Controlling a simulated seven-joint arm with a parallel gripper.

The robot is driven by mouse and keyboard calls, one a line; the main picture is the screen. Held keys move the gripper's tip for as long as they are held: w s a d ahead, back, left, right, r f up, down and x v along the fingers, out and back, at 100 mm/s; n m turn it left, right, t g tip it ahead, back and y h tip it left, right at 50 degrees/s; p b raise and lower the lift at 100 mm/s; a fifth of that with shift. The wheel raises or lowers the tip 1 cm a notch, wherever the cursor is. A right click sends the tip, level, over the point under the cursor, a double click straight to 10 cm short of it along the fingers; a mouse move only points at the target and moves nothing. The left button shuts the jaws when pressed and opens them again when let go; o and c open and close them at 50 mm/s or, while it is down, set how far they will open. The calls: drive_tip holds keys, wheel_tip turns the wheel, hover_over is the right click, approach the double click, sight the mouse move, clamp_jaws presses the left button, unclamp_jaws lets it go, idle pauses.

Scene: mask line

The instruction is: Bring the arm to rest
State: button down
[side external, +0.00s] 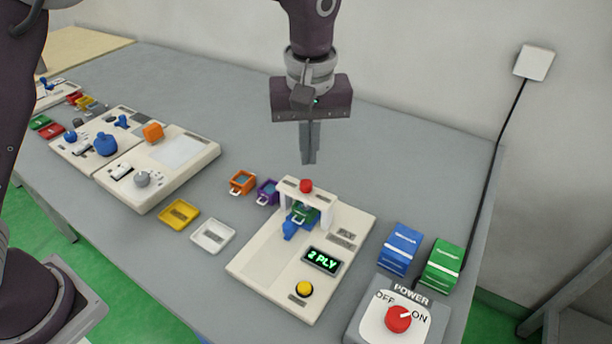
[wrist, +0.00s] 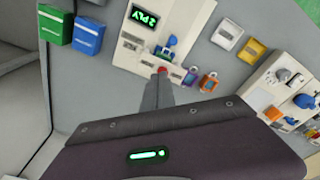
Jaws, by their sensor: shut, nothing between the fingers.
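My gripper (side external: 308,160) is shut and empty. It hangs pointing down above the table, over and a little behind the white press station (side external: 262,262). In the wrist view my shut fingers (wrist: 158,75) reach toward the station's red knob (wrist: 162,69), with a gap visible in the side view. The station has a white arch with the red knob on top (side external: 306,186). A green and a blue piece (side external: 291,230) sit under the arch. Its display (side external: 322,261) reads "2 PLY" in green, and a yellow button (side external: 304,288) is at its front.
Orange (side external: 242,182) and purple (side external: 268,192) holders stand left of the arch, near yellow (side external: 179,214) and white (side external: 212,236) trays. Blue (side external: 400,248) and green (side external: 443,264) boxes stand right. The power knob (side external: 398,318) is at the front right. The table behind my gripper is clear.

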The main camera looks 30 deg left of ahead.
drive_tip(key=s+a+r+m+t+h, duration=0.1)
drive_tip(key=s+a+r+m+t, duration=0.15)
drive_tip(key=s+a+r, duration=0.8)
drive_tip(key=s+a+f+m+t, duration=0.1)
drive_tip(key=s+a+m, duration=0.1)
drive_tip(key=s, duration=0.6)
drive_tip(key=s+a+f+m+t, duration=0.1)
drive_tip(key=s+a+m, duration=0.2)
drive_tip(key=s, duration=0.5)
drive_tip(key=shift+s+a+f, duration=0.15)
drive_tip(key=shift+s+a, duration=0.05)
drive_tip(key=shift+s, duration=0.15)
